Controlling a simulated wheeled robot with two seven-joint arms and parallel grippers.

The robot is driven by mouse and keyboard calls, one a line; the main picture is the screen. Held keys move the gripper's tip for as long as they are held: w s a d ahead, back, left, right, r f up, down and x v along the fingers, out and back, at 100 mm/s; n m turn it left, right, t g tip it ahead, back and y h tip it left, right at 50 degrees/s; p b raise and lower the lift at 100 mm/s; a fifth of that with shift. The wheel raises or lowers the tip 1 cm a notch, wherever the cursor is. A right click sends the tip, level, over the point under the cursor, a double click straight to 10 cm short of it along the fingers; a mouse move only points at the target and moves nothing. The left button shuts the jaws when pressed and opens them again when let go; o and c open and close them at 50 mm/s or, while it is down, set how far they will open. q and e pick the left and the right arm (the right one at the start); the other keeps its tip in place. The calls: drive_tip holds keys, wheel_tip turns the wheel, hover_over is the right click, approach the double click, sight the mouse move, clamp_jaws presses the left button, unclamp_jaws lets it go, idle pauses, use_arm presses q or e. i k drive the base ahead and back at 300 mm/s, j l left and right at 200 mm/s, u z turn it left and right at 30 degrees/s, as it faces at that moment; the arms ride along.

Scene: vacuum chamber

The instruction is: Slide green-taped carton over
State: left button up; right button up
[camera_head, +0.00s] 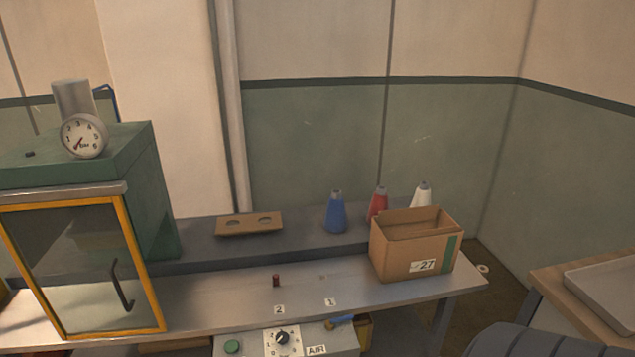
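The carton (395,257) is an open-topped brown cardboard box near the right end of the grey bench. A vertical green tape strip (449,256) runs down its front right side, beside a white label that seems to read 27. The box stands upright and its inside is mostly hidden. Neither of my grippers is in view.
A small dark red cylinder (276,281) stands on the bench (215,299). A green chamber (158,200) with a yellow-framed door fills the left. Bench space left of the carton is mostly clear.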

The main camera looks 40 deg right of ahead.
sight(394, 262)
drive_tip(key=z, duration=2)
drive_tip(key=l, duration=0.25)
drive_tip(key=u, duration=0.05)
